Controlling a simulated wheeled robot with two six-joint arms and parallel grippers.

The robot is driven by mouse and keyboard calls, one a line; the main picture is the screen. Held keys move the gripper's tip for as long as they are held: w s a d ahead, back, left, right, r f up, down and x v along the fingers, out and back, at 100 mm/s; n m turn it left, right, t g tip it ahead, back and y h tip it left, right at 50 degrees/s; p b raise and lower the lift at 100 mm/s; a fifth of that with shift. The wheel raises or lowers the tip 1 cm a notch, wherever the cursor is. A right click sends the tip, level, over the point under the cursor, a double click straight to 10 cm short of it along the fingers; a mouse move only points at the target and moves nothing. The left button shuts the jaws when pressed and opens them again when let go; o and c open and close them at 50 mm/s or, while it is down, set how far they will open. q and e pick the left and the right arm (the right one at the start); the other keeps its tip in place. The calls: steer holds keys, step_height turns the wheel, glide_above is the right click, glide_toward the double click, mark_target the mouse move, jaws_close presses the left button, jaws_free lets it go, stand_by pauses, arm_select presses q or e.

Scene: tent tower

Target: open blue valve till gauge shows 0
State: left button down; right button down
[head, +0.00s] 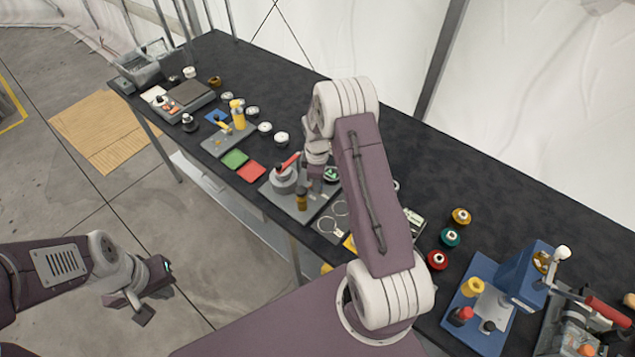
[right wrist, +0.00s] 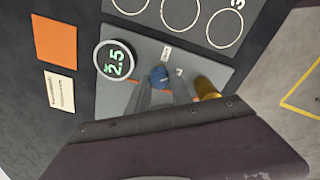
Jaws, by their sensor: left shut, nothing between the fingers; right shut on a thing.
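The blue valve (right wrist: 159,75) is a small blue knob on a grey plate (right wrist: 118,98). My right gripper (right wrist: 161,90) is shut on it, with a finger on either side. In the head view the blue valve is hidden by my right gripper and arm. The round gauge (right wrist: 115,61) sits beside the valve on the plate, and its green digits appear to read 2.5. The gauge also shows in the head view (head: 331,174), too small to read. My left gripper (head: 140,302) is shut and empty, over the floor left of the table.
A brass cylinder (right wrist: 206,88) stands close beside the valve. A grey round fixture with a red handle (head: 288,162) is just left of my right gripper. The black table (head: 290,95) holds several knobs and panels, and a blue device (head: 530,275) at the right.

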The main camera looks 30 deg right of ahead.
steer(key=m, duration=0.4)
steer(key=shift+w+m, duration=0.15)
steer(key=shift+m, duration=0.15)
steer(key=shift+d+r+m+b, duration=0.1)
steer(key=shift+m+b, duration=0.35)
steer(key=shift+m, duration=1.45)
steer(key=c, duration=1.3)
jaws_free()
steer(key=shift+o, duration=0.8)
steer(key=shift+r, duration=0.35)
step_height(320, 180, up, 8)
steer(key=b, duration=0.1)
steer(key=shift+a+r+b, duration=0.15)
steer(key=shift+a+b, duration=0.05)
steer(key=shift+b, duration=0.1)
